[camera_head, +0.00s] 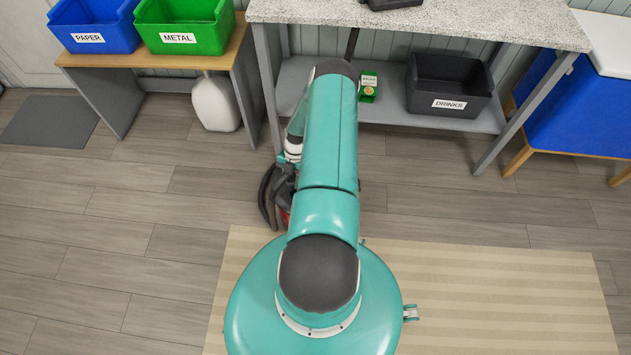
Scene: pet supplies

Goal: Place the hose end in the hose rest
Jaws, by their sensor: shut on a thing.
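My teal arm reaches forward over the middle of the picture and hides much of what lies behind it. Its wrist comes down on the left side, and my gripper (286,172) shows as a small dark shape below the white ring. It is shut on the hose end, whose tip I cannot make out. A dark curved hose (267,197) bends down just left of the gripper, beside a partly hidden dark and red body (284,214) near the floor. I cannot make out the hose rest for certain; a thin dark upright piece (352,43) shows behind the arm at the table.
A speckled-top table (430,22) stands ahead, with a black DRINKS bin (447,88) and a small green box (368,86) on its lower shelf. Left are blue PAPER (95,24) and green METAL (186,24) bins on a bench, above a white jug (215,103).

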